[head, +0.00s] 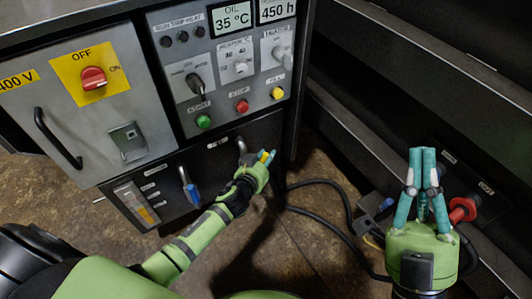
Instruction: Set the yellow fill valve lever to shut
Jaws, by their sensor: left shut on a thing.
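The yellow fill valve lever (264,156) shows as a small yellow piece between the fingers of my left gripper (266,159), at the lower front panel of the machine. My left gripper is shut on it; the fingers hide most of the lever, so its exact angle is hard to tell. A grey pipe fitting (241,145) is just left of the fingers. My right gripper (423,152) points upward at the right, its teal fingers together and empty, away from the lever.
A blue-handled lever (191,190) is left of my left gripper. Above are a control panel with green (203,121) and red (242,106) buttons and a red OFF/ON switch (93,78). A red handle (463,210) is beside my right gripper. Black cables (325,222) lie on the floor.

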